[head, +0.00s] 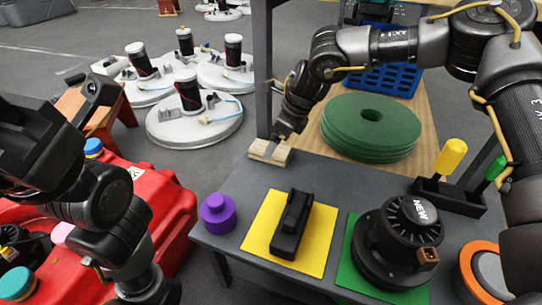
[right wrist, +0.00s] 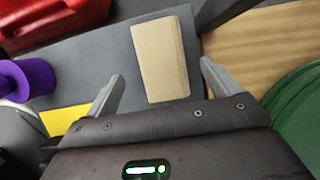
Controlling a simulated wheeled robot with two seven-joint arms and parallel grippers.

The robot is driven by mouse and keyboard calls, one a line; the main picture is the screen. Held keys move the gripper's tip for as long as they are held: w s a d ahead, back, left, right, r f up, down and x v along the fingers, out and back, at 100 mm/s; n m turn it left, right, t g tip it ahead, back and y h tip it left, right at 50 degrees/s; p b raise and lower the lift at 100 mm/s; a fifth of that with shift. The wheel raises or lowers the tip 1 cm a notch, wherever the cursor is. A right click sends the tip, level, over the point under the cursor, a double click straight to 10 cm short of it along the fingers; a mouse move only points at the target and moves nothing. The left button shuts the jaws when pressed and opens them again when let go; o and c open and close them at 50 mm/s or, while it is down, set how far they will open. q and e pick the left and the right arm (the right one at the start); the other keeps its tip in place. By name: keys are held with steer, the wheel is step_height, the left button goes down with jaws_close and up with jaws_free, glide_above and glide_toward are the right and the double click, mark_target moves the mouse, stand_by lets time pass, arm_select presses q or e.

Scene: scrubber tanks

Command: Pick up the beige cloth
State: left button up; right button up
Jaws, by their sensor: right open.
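The beige cloth (head: 258,148) lies folded as a small flat block at the far left corner of the grey table, beside the table's upright post. In the right wrist view the cloth (right wrist: 160,58) shows as a pale rectangle lying lengthwise between and ahead of the fingertips. My right gripper (head: 282,138) is right above the cloth in the head view and hides part of it. In the right wrist view my right gripper (right wrist: 163,76) is open, with nothing visibly held. My left arm shows at the left, but its gripper is out of view.
Green round pads (head: 371,127) are stacked on a wooden board (head: 425,110) right of the cloth. A purple knob (head: 218,213), a black part on a yellow mat (head: 262,245) and a black motor (head: 398,240) stand nearer. A red tank (head: 165,205) is left.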

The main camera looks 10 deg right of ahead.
steer(key=b+x, duration=0.2)
steer(key=x, duration=0.1)
steer(key=shift+d+f, duration=0.15)
steer(key=shift+f, duration=0.3)
steer(key=shift+r, duration=0.15)
steer(key=shift+c, duration=0.3)
steer(key=c, duration=1)
steer(key=shift+r, duration=0.15)
